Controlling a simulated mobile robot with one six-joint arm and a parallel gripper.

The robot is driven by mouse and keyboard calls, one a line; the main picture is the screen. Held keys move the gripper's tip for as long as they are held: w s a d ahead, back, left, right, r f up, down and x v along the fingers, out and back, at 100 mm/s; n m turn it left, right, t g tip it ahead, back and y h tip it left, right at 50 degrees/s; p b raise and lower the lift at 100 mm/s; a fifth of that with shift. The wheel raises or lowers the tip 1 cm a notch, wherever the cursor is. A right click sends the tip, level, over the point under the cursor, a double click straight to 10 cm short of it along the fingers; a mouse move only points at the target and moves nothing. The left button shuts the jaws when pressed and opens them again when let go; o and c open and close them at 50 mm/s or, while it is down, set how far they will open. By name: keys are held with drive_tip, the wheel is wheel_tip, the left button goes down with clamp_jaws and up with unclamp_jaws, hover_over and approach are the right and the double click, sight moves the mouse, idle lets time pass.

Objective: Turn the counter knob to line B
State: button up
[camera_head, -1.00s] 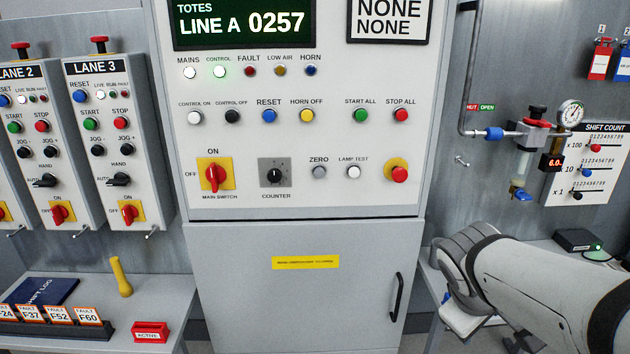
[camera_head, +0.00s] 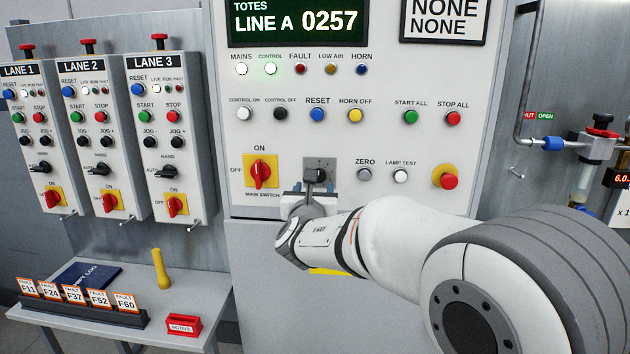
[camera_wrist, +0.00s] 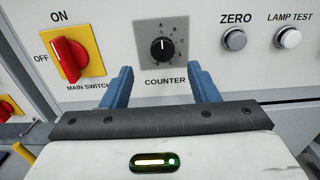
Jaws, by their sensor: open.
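The counter knob (camera_wrist: 162,48) is a black round knob with a white pointer on a grey plate marked with letters. In the wrist view its pointer is roughly straight up, near the A. In the head view my gripper partly covers the knob's plate (camera_head: 319,164). My gripper (camera_wrist: 160,86) is open and empty, its two blue fingers apart just below the plate, one toward each side. The knob is beyond the fingertips and does not look touched. The display (camera_head: 296,22) above reads TOTES LINE A 0257.
The red main switch (camera_head: 260,174) on its yellow plate is left of the knob. The grey ZERO button (camera_head: 363,173) and white LAMP TEST button (camera_head: 400,176) are to the right, with a red mushroom button (camera_head: 448,181) beyond. Lane boxes hang at the left.

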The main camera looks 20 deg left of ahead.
drive_tip(key=p+x, duration=0.1)
drive_tip(key=x, duration=0.6)
drive_tip(key=shift+w+d, duration=0.1)
drive_tip(key=shift+d, duration=0.05)
drive_tip(key=shift+c, duration=0.2)
